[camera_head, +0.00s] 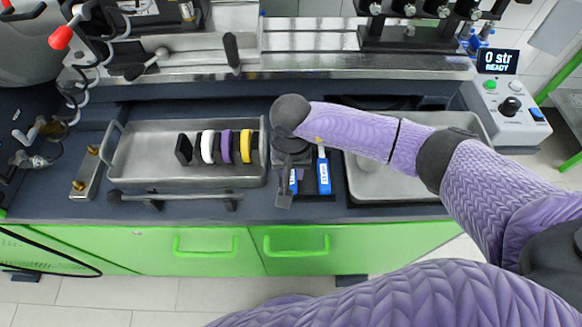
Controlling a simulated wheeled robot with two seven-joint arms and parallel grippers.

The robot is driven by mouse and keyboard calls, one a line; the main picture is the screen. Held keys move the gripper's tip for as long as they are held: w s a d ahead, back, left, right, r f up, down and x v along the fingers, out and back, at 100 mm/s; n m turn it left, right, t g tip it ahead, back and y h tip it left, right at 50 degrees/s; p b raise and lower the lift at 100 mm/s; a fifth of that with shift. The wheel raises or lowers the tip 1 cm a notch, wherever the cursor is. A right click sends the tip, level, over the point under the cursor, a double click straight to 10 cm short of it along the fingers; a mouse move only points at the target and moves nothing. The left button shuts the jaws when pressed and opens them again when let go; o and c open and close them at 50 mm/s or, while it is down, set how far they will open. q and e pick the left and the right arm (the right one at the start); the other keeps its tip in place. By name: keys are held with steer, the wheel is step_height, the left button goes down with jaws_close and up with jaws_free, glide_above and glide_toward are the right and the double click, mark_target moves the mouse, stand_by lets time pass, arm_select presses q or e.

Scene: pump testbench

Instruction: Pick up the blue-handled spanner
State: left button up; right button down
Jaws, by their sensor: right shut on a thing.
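My right gripper (285,195) is over the dark tool holder in the middle of the bench, pointing down. It is shut on a blue-handled spanner (293,181), whose handle shows just right of the fingers. The rest of that spanner is hidden by the gripper and wrist, and I cannot tell whether it is clear of the holder. A second blue handle (324,176) with a white label stands a little to the right, apart from the fingers. My left gripper is not in view.
A metal tray (120,165) with black, white, purple and yellow rings lies left. A bar (170,197) lies before it. A sink-like basin (400,187) is right, partly under my arm. A control box (510,110) stands far right. Green drawers (205,262) are below.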

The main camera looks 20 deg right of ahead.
stand_by(0.4)
step_height(320, 180, up, 10)
steer(key=p, duration=0.2)
steer(key=c, duration=1.1)
jaws_free()
jaws_close()
